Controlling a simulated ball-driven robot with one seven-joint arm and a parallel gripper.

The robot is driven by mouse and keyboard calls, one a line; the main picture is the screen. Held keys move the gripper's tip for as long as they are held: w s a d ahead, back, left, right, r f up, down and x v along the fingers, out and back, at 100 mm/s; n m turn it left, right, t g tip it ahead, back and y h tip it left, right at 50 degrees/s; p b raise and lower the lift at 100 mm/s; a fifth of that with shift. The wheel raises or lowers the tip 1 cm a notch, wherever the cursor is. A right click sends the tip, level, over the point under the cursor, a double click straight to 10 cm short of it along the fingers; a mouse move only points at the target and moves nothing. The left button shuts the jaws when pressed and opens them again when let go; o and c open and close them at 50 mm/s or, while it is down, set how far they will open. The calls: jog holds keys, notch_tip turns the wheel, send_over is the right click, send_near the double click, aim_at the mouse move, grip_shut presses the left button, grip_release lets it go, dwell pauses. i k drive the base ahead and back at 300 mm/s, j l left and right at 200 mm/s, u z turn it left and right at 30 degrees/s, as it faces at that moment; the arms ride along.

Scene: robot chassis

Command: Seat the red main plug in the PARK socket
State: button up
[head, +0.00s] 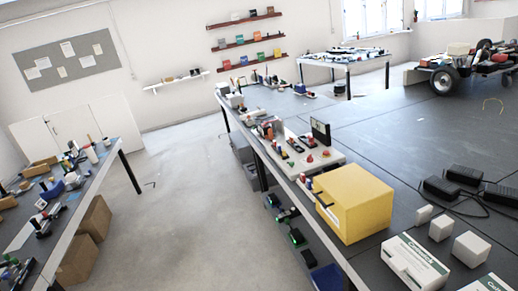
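My gripper does not show in this view. A light panel board (337,157) lies on the long dark bench, behind a yellow box. It carries several small red, blue and dark parts and an upright black panel (320,132). A small red part (310,158) sits near the board's middle. The parts are too small to tell which is the red main plug or which is the PARK socket. A wheeled chassis (470,65) stands on the bench at the far right.
The yellow box (357,203) stands at the bench's near left edge. White boxes (414,262), small pale blocks (470,248) and black adapters with cables (463,175) lie to its right. A cluttered bench (75,215) stands at left. Clear floor (190,210) lies between the benches.

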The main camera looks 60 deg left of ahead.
aim_at(298, 152)
jog(key=u, duration=1.35)
